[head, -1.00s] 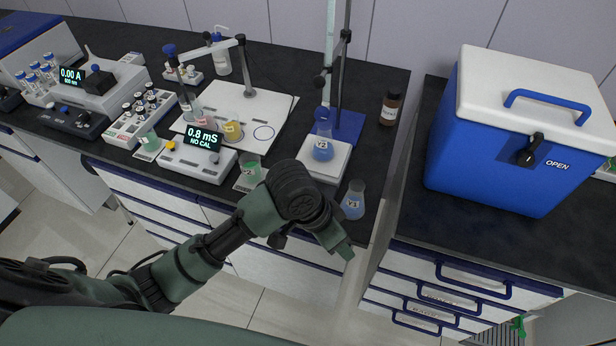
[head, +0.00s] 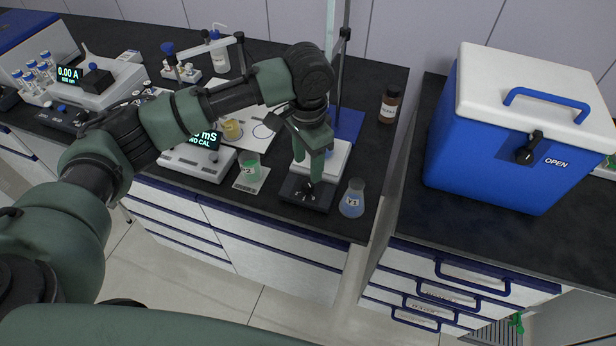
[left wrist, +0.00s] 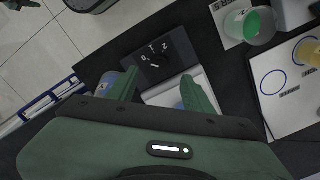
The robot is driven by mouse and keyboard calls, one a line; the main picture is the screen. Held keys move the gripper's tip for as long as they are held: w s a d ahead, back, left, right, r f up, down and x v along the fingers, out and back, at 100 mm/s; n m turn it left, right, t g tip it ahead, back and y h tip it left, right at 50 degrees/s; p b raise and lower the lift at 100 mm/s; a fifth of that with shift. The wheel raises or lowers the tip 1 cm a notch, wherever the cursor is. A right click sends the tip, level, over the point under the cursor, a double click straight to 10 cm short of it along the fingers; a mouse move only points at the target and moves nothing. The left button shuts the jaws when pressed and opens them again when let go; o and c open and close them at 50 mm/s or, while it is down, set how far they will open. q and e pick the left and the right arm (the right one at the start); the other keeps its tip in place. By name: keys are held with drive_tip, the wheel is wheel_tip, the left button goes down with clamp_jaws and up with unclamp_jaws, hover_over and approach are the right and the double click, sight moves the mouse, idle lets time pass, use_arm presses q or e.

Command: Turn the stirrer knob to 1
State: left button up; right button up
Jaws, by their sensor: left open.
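The stirrer has a white top plate (head: 338,158) and a dark front panel (head: 305,194). Its knob is small and dark on that panel (left wrist: 155,62), with the numerals 0, 1 and 2 around it in the left wrist view. The knob's exact pointer setting is too small to tell. My left gripper (head: 309,172) is open above the stirrer's front, fingers pointing down. In the left wrist view its fingertips (left wrist: 160,75) lie apart, with the knob a little beyond them and nothing held. My right gripper is not in view.
Flask V3 (head: 352,199) stands close to the right of the stirrer. A green-filled beaker (head: 250,170) stands to its left, beside the meter (head: 198,160). A stand rod rises behind. A brown bottle (head: 390,105) and blue cool box (head: 490,145) are farther right.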

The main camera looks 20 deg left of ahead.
sight(308, 183)
use_arm(q)
drive_tip(key=shift+f+p, duration=0.4)
drive_tip(key=shift+f, duration=2.7)
clamp_jaws()
